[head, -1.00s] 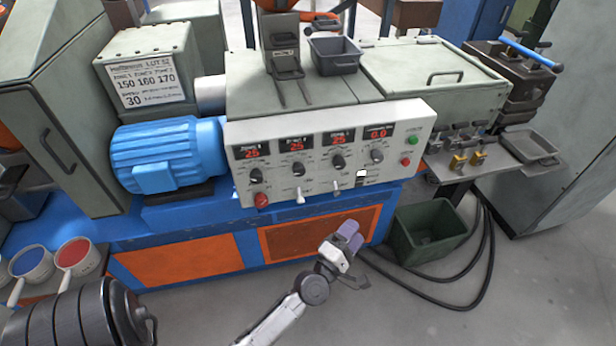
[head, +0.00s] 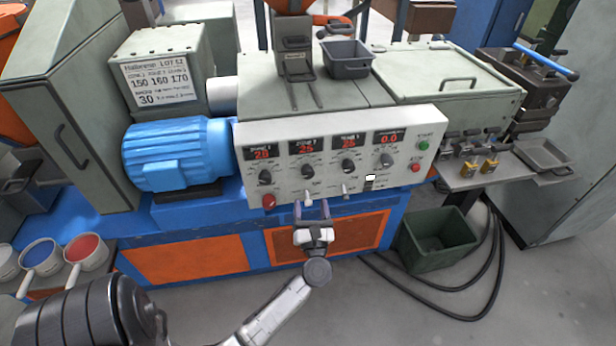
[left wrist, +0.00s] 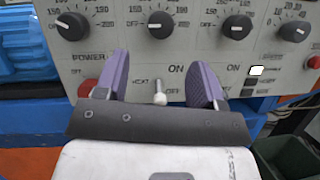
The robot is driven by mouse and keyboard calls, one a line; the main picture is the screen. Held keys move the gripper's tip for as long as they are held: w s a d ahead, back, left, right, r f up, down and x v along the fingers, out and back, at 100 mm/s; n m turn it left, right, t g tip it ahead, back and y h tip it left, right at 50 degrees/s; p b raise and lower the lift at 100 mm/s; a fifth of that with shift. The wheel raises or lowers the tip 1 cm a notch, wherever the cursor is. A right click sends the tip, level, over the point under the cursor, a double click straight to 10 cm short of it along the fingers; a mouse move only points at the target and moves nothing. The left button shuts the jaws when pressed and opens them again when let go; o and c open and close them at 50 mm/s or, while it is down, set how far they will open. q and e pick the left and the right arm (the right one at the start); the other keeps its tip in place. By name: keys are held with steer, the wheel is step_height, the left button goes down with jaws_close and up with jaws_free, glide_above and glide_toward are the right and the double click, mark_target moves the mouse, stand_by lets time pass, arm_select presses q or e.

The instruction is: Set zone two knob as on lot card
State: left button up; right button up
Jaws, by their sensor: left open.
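The zone two knob (head: 307,171) is the second black knob from the left on the white control panel (head: 410,130). It also shows in the left wrist view (left wrist: 160,24), beyond and above the fingertips; its exact setting is hard to read. The red display above it reads about 25. The lot card (head: 160,84) on the grey box shows 150, 160, 170 for the zones and 30 below. My left gripper (head: 312,209) is open and empty in front of the panel's lower edge, below the knob. Its purple fingers (left wrist: 160,84) flank a white toggle switch (left wrist: 160,93) in the wrist view.
The zone one knob (left wrist: 71,25) and zone three knob (left wrist: 236,27) sit on either side. A red button (head: 268,201) and another toggle switch (head: 346,190) line the panel's lower edge. A green bin (head: 437,247) stands on the floor at right.

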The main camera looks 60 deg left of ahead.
mark_target(307, 176)
arm_select(q)
steer(key=b+x, duration=0.1)
steer(key=x, duration=0.8)
steer(key=shift+w, duration=0.1)
steer(key=shift+c, duration=0.4)
steer(key=c, duration=0.8)
steer(key=shift+r+m+t+p, duration=0.15)
steer(key=shift+m+t+p, duration=0.2)
steer(key=shift+p, duration=0.35)
steer(key=shift+c, duration=0.2)
steer(key=m+t+h+p, duration=0.1)
steer(key=m+p, duration=0.3)
steer(key=p, duration=0.1)
steer(key=m+t+h+p, duration=0.1)
steer(key=m+h+p, duration=0.1)
steer(key=m+p, duration=0.2)
steer(key=m+t+h+p, duration=0.1)
steer(key=m+h+p, duration=0.1)
steer(key=m+p, duration=0.3)
steer(key=shift+r+p, duration=0.25)
steer(key=shift+p, duration=1.3)
steer(key=shift+f+m+h+p, duration=0.15)
steer(key=shift+m+h+p, duration=0.35)
steer(key=shift+p, duration=0.3)
steer(key=shift+f+m, duration=0.1)
steer(key=shift+m, duration=0.15)
